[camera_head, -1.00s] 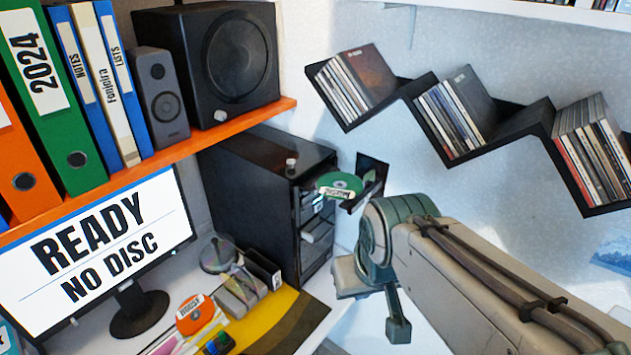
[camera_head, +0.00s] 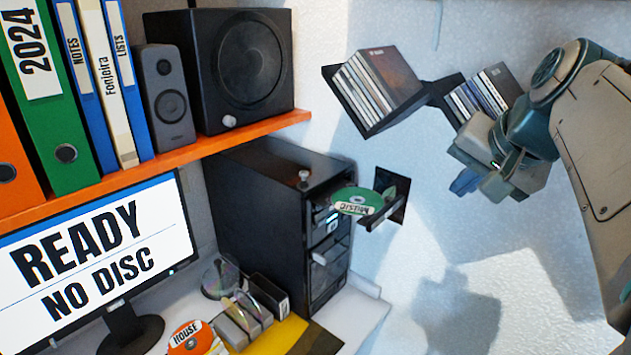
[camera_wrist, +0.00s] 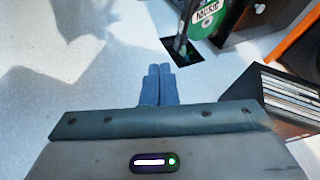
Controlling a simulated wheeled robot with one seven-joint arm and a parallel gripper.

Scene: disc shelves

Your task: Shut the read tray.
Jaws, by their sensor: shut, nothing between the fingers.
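The black disc tower (camera_head: 265,215) stands under the orange shelf. An open tray (camera_head: 380,214) sticks out from its upper front, with a green disc labelled MUSIC (camera_head: 356,198) on it. The disc also shows in the wrist view (camera_wrist: 208,20), beside the dark tray end (camera_wrist: 180,42). My gripper (camera_head: 463,183) is shut and empty, up to the right of the tray and apart from it. In the wrist view its blue fingers (camera_wrist: 159,70) lie together, below the tray in the picture. The monitor (camera_head: 92,262) reads READY, NO DISC.
A zigzag shelf of disc cases (camera_head: 376,90) hangs on the wall close by my gripper. A dark square (camera_head: 393,186) lies behind the tray end. An orange disc labelled HOUSE (camera_head: 187,338) and a disc rack (camera_head: 245,315) are on the desk. The wall right of the tray is clear.

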